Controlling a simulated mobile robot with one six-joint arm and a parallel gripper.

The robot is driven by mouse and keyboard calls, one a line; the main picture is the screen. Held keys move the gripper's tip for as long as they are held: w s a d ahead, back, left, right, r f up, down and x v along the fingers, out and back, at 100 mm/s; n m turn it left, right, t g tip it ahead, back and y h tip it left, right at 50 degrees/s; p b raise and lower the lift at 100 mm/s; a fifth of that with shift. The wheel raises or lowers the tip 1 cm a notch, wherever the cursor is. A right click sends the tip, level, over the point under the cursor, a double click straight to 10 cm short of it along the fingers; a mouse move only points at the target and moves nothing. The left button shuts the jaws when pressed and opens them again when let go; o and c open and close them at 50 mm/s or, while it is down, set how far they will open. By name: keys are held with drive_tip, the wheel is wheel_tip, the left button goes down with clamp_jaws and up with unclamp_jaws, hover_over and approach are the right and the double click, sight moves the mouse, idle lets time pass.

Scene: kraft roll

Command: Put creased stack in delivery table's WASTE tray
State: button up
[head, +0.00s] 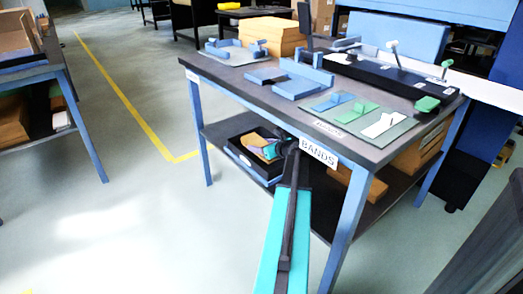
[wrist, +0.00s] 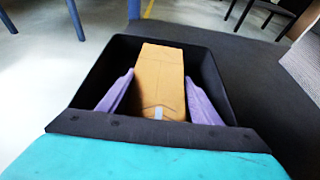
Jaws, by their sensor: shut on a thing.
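The creased stack is a brown kraft block (wrist: 160,80) with crease lines and a small pale patch near its close end, in the wrist view. My gripper (wrist: 160,76) has its two purple fingers shut on the stack's sides. Stack and fingers are within the walls of a black tray (wrist: 213,85); whether the stack touches its floor I cannot tell. In the head view my gripper (head: 268,150) reaches into this black tray (head: 233,152) on the table's lower shelf, and part of the brown stack (head: 254,141) shows there. No WASTE lettering is readable.
The table top (head: 262,96) overhangs the tray, with a BANDS label (head: 318,152) on its front edge. Brown boxes (head: 357,183) lie further right on the lower shelf. A blue table leg (head: 347,222) stands right of my arm. Open floor (head: 130,215) lies left.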

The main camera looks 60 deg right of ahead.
drive_tip(key=shift+f, duration=0.75)
drive_tip(key=shift+f, duration=0.1)
drive_tip(key=o, duration=1.3)
drive_tip(key=shift+c, duration=0.2)
drive_tip(key=shift+v, duration=0.8)
drive_tip(key=p+v, duration=0.4)
drive_tip(key=v, duration=0.6)
drive_tip(key=shift+s+p, duration=0.25)
drive_tip(key=shift+p, duration=0.15)
drive_tip(key=shift+w+a, duration=0.1)
drive_tip(key=shift+w, duration=0.1)
